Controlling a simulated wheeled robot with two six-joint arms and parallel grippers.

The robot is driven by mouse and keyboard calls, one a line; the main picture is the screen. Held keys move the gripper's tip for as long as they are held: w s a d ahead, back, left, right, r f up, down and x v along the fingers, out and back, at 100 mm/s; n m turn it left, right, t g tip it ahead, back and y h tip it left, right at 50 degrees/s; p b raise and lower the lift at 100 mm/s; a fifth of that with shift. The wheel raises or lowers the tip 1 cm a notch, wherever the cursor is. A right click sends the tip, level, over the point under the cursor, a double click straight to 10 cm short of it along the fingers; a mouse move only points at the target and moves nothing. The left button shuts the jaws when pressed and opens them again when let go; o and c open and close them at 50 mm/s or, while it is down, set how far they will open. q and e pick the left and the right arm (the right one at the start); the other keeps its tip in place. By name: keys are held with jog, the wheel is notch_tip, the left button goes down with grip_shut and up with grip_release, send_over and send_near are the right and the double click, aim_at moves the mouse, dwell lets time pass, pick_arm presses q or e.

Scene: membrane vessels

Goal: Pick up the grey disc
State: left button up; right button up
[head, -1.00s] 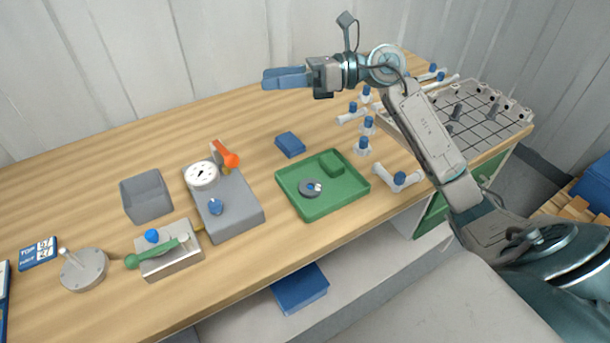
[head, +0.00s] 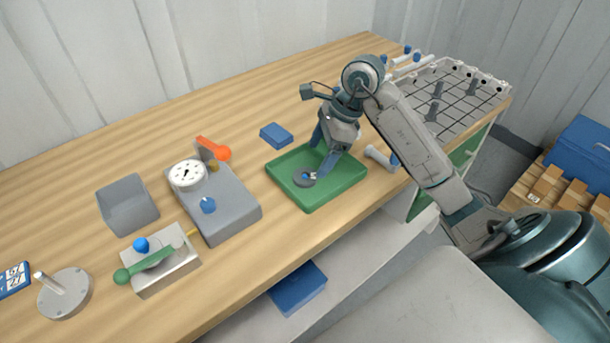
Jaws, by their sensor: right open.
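A small dark grey disc (head: 303,180) with a blue and white centre lies flat in the green tray (head: 318,203). My right gripper (head: 318,158) points down over the tray with its blue fingers spread. The nearer fingertip is beside the disc, at its right edge; I cannot tell whether it touches. The jaws are empty. My left gripper is out of view.
A blue block (head: 276,135) lies behind the tray. A grey fixture (head: 232,212) with a white dial and orange handle stands to the left. Further left are a grey bin (head: 128,207), a metal block with a green lever (head: 165,268) and a round base with a post (head: 66,294). A gridded rack (head: 455,92) stands at right.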

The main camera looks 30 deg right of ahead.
aim_at(307, 176)
jog(key=shift+w+a+f, duration=0.1)
jog(key=shift+a+f, duration=0.1)
jog(key=shift+f, duration=0.2)
jog(key=p+x, duration=0.1)
jog(key=x, duration=0.3)
jog(key=shift+f+p, duration=0.1)
jog(key=shift+p, duration=0.3)
jog(key=shift+f, duration=0.25)
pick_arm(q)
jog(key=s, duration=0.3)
pick_arm(e)
jog(key=c, duration=1.1)
